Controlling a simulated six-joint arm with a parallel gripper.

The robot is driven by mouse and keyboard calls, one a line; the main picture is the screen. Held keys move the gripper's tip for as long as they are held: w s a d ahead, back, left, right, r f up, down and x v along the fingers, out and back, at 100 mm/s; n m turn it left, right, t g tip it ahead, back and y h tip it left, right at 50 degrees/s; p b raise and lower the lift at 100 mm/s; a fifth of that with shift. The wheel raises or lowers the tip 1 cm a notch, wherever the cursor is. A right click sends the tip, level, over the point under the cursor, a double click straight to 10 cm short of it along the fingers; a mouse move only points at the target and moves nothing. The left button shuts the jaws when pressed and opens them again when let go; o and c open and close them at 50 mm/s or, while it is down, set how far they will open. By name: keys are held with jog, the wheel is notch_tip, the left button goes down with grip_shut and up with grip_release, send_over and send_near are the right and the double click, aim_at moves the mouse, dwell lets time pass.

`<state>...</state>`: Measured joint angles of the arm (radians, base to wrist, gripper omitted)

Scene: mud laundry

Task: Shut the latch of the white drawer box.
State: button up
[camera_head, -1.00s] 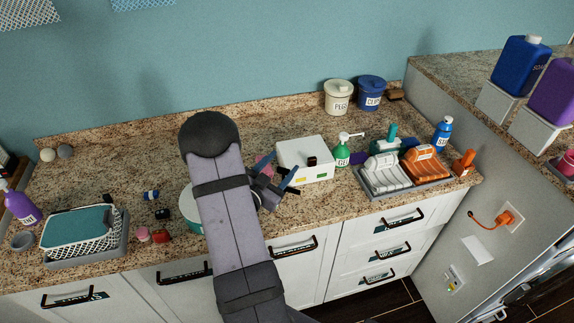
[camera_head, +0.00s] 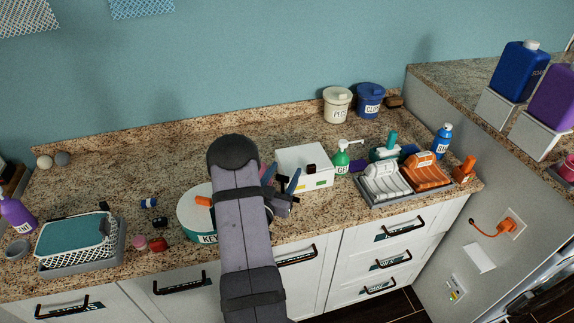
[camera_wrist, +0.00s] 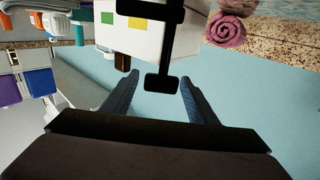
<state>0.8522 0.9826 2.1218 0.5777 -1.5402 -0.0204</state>
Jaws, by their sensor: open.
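The white drawer box (camera_head: 305,159) stands on the counter right of my gripper. A dark block (camera_head: 311,169) sits at its front upper edge. In the wrist view the white box (camera_wrist: 175,42) fills the top, with green and yellow patches and the dark brown block (camera_wrist: 123,60). A black T-shaped part (camera_wrist: 163,80) lies across the box in that view, its end between my fingers. I cannot tell whether it is the latch. My gripper (camera_head: 282,182) is beside the box's left front; in the wrist view my gripper (camera_wrist: 153,92) is open, fingers apart, holding nothing visible.
A round teal tin (camera_head: 195,222) with an orange part stands left of my arm. A green pump bottle (camera_head: 341,158) is close on the box's right, beside a rack (camera_head: 400,193). A pink roll (camera_wrist: 226,30) lies near the box.

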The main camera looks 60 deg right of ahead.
jog(key=shift+w+d+p, duration=0.2)
jog(key=shift+d+p, duration=0.15)
jog(key=shift+d, duration=0.95)
jog(key=c, duration=1.1)
jog(key=shift+o, duration=0.2)
jog(key=shift+t, duration=0.3)
jog(key=n+t+y+b, duration=0.1)
jog(key=n+t+b, duration=0.1)
jog(key=w+n+t+y+b, duration=0.1)
jog(key=n+t+b, duration=0.1)
jog(key=t, duration=0.1)
jog(key=shift+a+f+t, duration=0.15)
jog(key=shift+t, duration=0.15)
jog(key=n+t+y, duration=0.1)
jog(key=n+t+b, duration=0.1)
jog(key=shift+w+a+t+y+b, duration=0.2)
jog(key=shift+w+t+y+b, duration=0.1)
jog(key=shift+y, duration=0.1)
jog(key=shift+w+a+n+t+y+b, duration=0.25)
jog(key=shift+n+t+y+b, duration=0.2)
jog(key=shift+n+t+y, duration=0.2)
jog(key=shift+r, duration=0.2)
